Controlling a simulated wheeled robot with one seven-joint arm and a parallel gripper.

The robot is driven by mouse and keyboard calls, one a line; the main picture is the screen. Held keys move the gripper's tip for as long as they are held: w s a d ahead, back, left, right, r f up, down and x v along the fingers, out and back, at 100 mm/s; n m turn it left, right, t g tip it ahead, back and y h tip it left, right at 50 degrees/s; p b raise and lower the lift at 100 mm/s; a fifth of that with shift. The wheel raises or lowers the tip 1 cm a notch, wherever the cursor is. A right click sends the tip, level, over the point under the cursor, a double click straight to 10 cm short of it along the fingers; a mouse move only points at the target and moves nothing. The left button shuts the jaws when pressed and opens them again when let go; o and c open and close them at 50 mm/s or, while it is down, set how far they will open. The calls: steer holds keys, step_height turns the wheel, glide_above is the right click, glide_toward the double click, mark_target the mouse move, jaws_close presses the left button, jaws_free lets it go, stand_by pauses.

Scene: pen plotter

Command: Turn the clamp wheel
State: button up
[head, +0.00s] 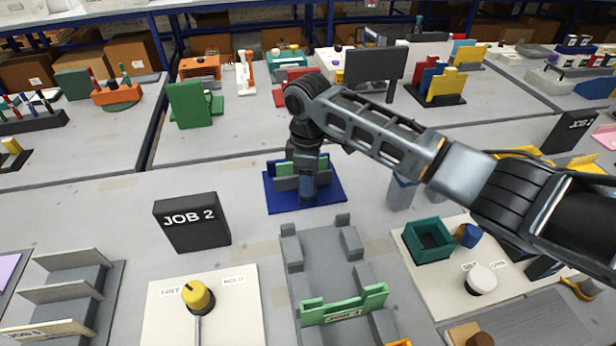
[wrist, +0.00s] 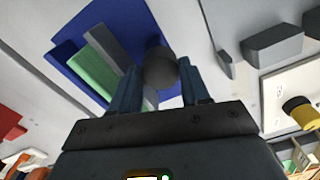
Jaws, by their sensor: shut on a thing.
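The clamp wheel appears to be the dark round knob (wrist: 160,68) between my fingertips in the wrist view. It sits at one end of a small vise-like fixture with a blue base (head: 277,203), also seen in the wrist view (wrist: 75,60). The fixture carries a green block (wrist: 95,72) and grey jaws (wrist: 108,45). My gripper (head: 307,190) points down at the near side of the fixture, shut on the knob with a finger on each side. In the head view, my gripper hides the knob.
A black JOB 2 sign (head: 192,222) stands to the left. Nearer are a white panel with a yellow knob (head: 197,296) labelled FREE and HOLD, and a grey bed with a green bar (head: 345,305). A teal box (head: 428,240) stands on the right. Bare tabletop surrounds the blue base.

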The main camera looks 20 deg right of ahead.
steer(key=n, duration=1)
steer(key=shift+n, duration=0.3)
stand_by(0.4)
steer(key=o, duration=1.1)
steer(key=shift+c, duration=0.2)
steer(key=shift+r, duration=0.15)
step_height(320, 180, up, 8)
steer(key=shift+f, duration=0.2)
